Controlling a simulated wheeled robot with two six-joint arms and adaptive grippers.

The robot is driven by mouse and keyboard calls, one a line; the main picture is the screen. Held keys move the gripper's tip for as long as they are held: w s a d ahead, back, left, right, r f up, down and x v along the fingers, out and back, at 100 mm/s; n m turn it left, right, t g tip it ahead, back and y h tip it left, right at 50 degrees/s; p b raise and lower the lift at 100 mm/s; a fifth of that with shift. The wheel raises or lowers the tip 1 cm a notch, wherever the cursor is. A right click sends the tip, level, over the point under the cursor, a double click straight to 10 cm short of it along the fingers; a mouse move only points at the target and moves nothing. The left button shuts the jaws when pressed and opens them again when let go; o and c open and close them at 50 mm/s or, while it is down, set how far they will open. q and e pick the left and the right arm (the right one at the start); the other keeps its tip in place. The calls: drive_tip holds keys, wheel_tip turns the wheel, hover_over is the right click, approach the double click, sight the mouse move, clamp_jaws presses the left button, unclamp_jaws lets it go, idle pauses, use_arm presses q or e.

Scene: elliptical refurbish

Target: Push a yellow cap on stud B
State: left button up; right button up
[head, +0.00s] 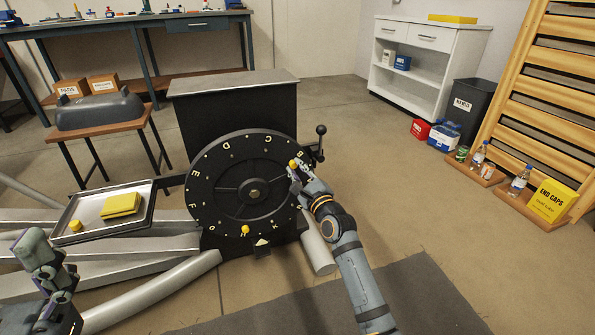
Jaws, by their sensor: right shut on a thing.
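A black wheel (225,190) with letters and studs round its rim stands upright on a dark base. My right gripper (296,169) is at the wheel's upper right rim, close to the letter B (299,154). It is shut on a yellow cap (293,163), which is at or against the rim there; I cannot tell whether it is on the stud. Another yellow cap (245,230) is at the bottom of the wheel. A loose yellow cap (75,226) lies in the metal tray (147,208). My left gripper (42,249) is at the lower left, away from the tray; its fingers are unclear.
A yellow block-like item (121,205) lies in the tray. A crank handle (320,144) sticks up right of the wheel, near my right gripper. Pale pipes and beams (150,268) lie on the floor at left.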

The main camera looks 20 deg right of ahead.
drive_tip(key=shift+w, duration=0.6)
idle(0.8)
drive_tip(key=shift+c, duration=0.6)
drive_tip(key=o, duration=0.8)
drive_tip(key=shift+o, duration=0.2)
drive_tip(key=s+d+f, duration=0.1)
drive_tip(key=s, duration=1)
drive_tip(key=shift+s+d+f, duration=0.15)
drive_tip(key=shift+s+d, duration=0.15)
drive_tip(key=shift+s, duration=0.1)
